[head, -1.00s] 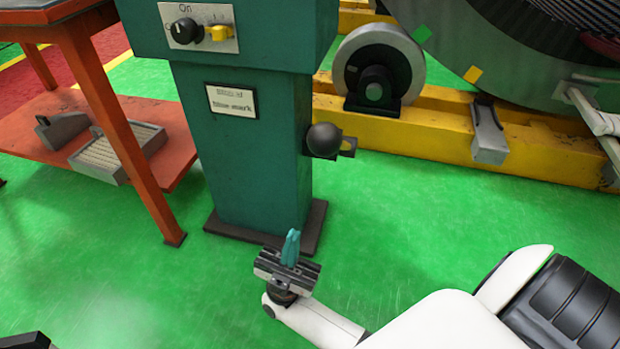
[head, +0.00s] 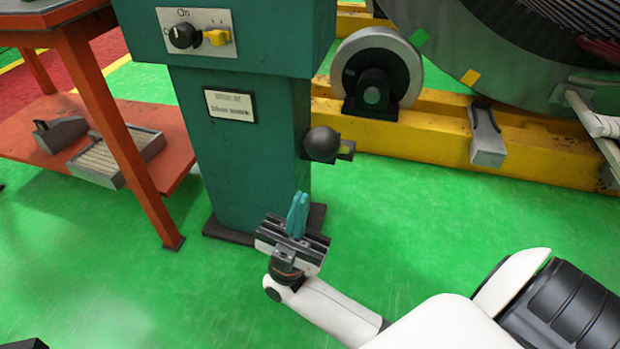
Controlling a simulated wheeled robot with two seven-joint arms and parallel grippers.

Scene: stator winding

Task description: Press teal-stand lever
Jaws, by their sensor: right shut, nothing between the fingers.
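The teal stand (head: 240,160) rises from a dark base plate on the green floor, at the middle left of the head view. Its lever ends in a black ball knob (head: 322,144) on the stand's right side, beside a small dark bracket. My right gripper (head: 298,212) is below the knob and a little to its left, in front of the stand's foot. Its teal fingers are shut, point up and hold nothing. They look apart from the knob. My left gripper is not in view; only a dark part shows at the bottom left corner.
A panel (head: 197,32) with a black knob and a yellow switch is on the stand's upper front. An orange table (head: 90,90) with a lower shelf stands at left. A yellow beam (head: 420,125) with a grey roller runs behind at right. Green floor is clear between.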

